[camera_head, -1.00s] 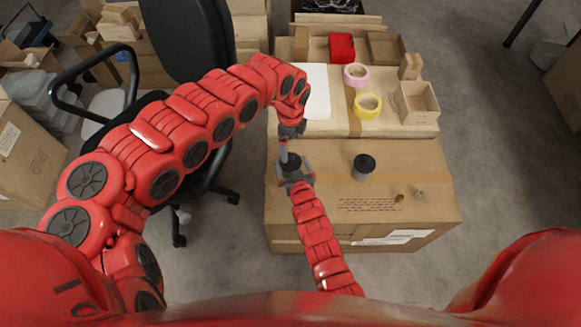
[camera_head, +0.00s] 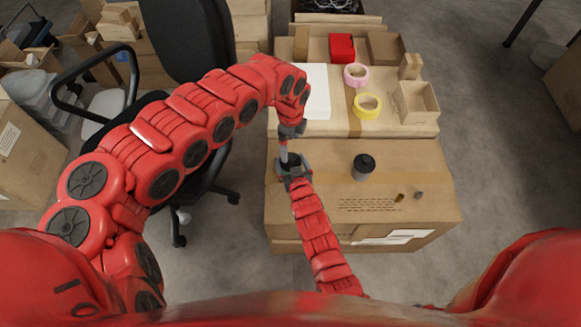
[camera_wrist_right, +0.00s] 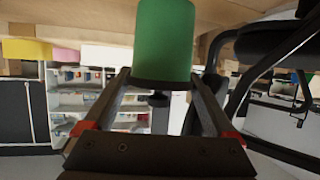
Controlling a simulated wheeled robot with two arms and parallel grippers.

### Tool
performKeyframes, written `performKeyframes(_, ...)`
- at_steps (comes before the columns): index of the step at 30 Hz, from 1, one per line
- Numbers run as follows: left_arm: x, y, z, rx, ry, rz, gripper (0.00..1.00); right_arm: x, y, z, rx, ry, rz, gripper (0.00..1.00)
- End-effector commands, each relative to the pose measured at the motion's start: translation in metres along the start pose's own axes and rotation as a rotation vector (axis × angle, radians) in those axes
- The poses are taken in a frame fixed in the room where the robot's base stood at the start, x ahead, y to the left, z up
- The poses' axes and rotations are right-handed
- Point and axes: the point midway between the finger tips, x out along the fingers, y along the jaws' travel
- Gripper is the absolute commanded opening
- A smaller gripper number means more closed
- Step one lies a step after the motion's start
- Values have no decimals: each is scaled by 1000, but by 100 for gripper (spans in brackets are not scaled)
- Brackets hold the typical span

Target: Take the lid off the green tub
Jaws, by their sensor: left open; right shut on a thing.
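The green tub (camera_wrist_right: 163,42) shows large in the right wrist view, between the fingers of my right gripper (camera_wrist_right: 160,78), which is shut on it. A dark rim edges the tub's lower end in that picture, and the lid's dark knob (camera_wrist_right: 158,99) shows just beyond it. In the head view my right gripper (camera_head: 294,174) is at the left part of the near carton, around the dark top of the tub (camera_head: 291,160). My left gripper (camera_head: 286,146) is open, pointing down right over the tub. Its fingers partly hide the top, so contact with the knob is unclear.
A dark-lidded canister (camera_head: 363,168) stands on the near carton (camera_head: 400,165). A brass piece (camera_head: 399,197) and a grey piece (camera_head: 418,195) lie right of it. Behind are yellow tape (camera_head: 367,106), pink tape (camera_head: 355,74) and a red box (camera_head: 342,47). An office chair (camera_head: 190,40) stands left.

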Motion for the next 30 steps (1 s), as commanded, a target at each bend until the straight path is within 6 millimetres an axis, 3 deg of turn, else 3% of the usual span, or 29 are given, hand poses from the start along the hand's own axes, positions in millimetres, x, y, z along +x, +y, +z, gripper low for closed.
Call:
performKeyframes(3, 0, 0, 0, 0, 0, 0, 100, 0, 0, 0, 0, -1, 0, 0)
performKeyframes(8, -3, -1, 0, -35, 0, -2, 100, 0, 0, 0, 0, -1, 0, 0)
performKeyframes(21, -39, -3, -3, -595, 0, -1, 100, 0, 0, 1, 0, -1, 0, 0)
performKeyframes(26, -26, -2, -5, -627, 1, 3, 100, 0, 0, 1, 0, -1, 0, 0)
performKeyframes(30, 1, -2, -6, -625, 2, 4, 100, 0, 0, 1, 0, -1, 0, 0)
